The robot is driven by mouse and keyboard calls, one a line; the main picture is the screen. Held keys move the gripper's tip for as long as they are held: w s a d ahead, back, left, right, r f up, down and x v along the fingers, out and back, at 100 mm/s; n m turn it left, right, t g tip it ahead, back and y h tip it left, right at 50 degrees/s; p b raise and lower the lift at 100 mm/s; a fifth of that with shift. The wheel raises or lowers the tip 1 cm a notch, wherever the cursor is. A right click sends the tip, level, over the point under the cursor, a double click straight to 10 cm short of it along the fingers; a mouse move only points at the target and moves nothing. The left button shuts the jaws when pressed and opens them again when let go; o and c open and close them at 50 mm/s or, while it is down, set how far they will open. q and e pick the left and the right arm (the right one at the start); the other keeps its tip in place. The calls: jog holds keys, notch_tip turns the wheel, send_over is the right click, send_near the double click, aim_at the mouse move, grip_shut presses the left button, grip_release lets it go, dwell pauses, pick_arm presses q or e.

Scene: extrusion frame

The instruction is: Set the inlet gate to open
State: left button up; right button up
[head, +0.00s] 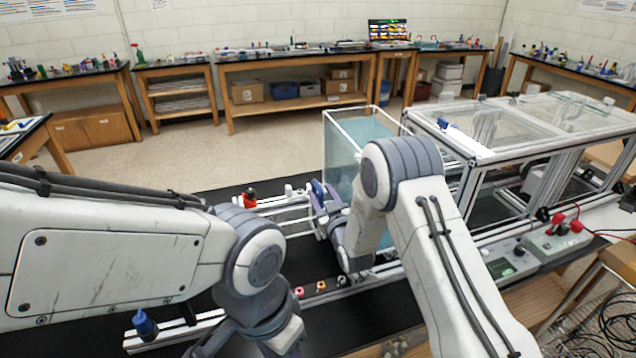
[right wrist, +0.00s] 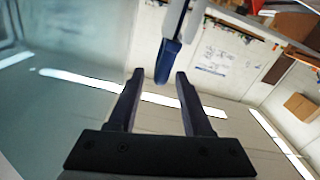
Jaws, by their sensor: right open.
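A blue handle (head: 318,188) stands near the left side of the glass tank; I cannot tell for sure that it belongs to the inlet gate. My right gripper (head: 325,212) is close to it. In the right wrist view the blue handle (right wrist: 168,62) hangs on a pale bar, its lower end showing between the tips of the open, empty fingers (right wrist: 159,76). I cannot tell whether they touch. Another blue handle (head: 145,323) is on a rail at lower left. My left arm runs off the bottom edge; its fingers are not in view.
The glass tank (head: 345,150) stands behind my right arm. A framed, clear-topped bench (head: 540,125) fills the right side. A red-and-black part (head: 250,198) and several small coloured parts (head: 320,286) line the rails. Control boxes (head: 555,240) sit at right.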

aim_at(321, 194)
jog(key=shift+p+x, duration=0.4)
jog(key=shift+x, duration=1.2)
grip_shut()
